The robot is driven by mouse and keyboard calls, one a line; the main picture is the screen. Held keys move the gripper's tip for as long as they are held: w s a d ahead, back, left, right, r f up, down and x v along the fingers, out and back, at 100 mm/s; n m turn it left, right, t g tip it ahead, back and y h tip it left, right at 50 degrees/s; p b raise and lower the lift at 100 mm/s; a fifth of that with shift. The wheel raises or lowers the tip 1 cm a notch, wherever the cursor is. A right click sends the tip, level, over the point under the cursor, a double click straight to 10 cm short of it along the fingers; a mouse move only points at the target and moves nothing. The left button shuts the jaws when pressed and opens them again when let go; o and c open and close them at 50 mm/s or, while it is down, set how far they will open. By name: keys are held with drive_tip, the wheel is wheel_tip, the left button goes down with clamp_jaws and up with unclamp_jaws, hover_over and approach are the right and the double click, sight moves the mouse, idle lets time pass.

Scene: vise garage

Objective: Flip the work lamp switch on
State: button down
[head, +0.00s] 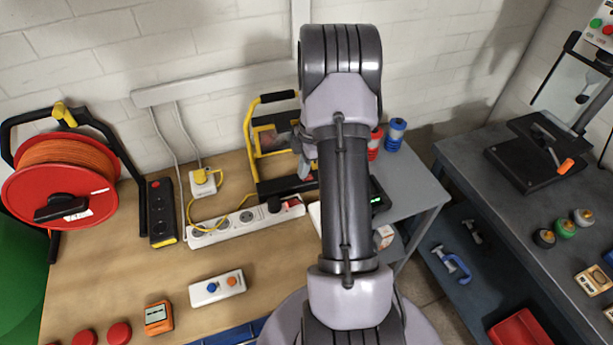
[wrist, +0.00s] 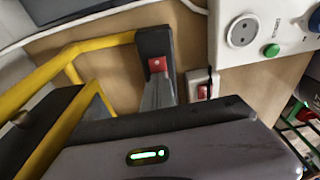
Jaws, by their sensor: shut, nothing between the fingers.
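The work lamp (head: 249,135) stands at the back of the wooden bench, with a yellow tube frame and dark head. My arm hides part of its right side. In the wrist view its yellow tube (wrist: 105,44) runs to a black block bearing a red switch (wrist: 157,64). My gripper (wrist: 158,82) is shut and empty. Its grey fingertips are just below the red switch in the picture, very close to it. I cannot tell whether they touch it. The switch's on or off position is unclear. In the head view my arm mostly hides the gripper.
A white power strip (head: 240,226) lies in front of the lamp; its end also shows in the wrist view (wrist: 264,32). A red cable reel (head: 35,180) stands at left. A white box with two knobs (head: 217,288) lies nearer. A grey bench (head: 470,165) is at right.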

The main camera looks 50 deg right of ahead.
wheel_tip(320, 180, up, 7)
drive_tip(key=p, duration=0.5)
drive_tip(key=shift+f, duration=0.1)
